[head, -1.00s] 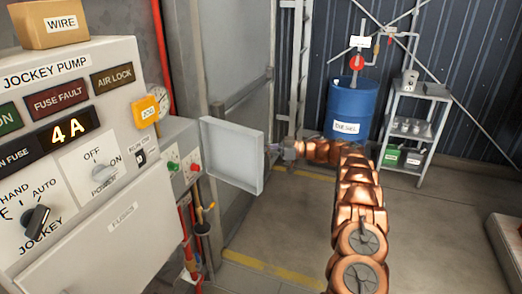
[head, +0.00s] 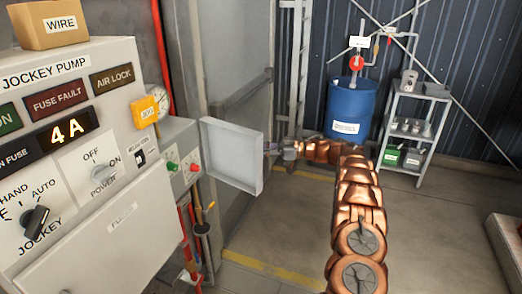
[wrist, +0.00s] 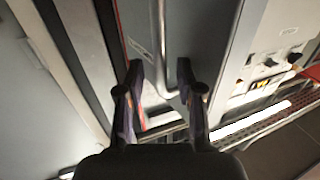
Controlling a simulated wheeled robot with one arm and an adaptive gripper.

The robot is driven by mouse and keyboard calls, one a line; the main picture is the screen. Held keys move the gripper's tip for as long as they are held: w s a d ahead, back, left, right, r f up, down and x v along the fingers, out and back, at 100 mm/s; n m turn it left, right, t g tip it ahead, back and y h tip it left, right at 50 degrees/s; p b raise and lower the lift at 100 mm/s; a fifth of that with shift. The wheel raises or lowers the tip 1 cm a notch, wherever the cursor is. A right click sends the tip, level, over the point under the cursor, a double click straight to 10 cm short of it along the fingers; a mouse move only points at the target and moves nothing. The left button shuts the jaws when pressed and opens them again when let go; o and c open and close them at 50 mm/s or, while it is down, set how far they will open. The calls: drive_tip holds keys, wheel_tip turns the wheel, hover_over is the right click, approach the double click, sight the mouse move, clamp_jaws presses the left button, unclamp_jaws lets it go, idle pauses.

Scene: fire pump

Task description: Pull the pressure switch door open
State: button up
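The pressure switch door (head: 231,157) is a light grey panel with a raised rim. It stands swung out from the grey switch box (head: 180,130), which has a green and a red button. My gripper (head: 276,151) is just right of the door's free edge, its tips partly hidden by the door in the head view. In the wrist view my gripper (wrist: 161,80) has its two dark fingers apart. A grey panel with a bent edge or rod shows beyond and between them. I cannot tell whether either finger touches it.
The jockey pump panel (head: 75,150) stands at the left, with a wire box (head: 48,25) on top. A blue drum (head: 350,110) and a grey shelf rack (head: 412,125) stand at the back.

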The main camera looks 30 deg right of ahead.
drive_tip(key=v, duration=0.7)
drive_tip(key=shift+s+d, duration=0.15)
drive_tip(key=shift+d, duration=0.05)
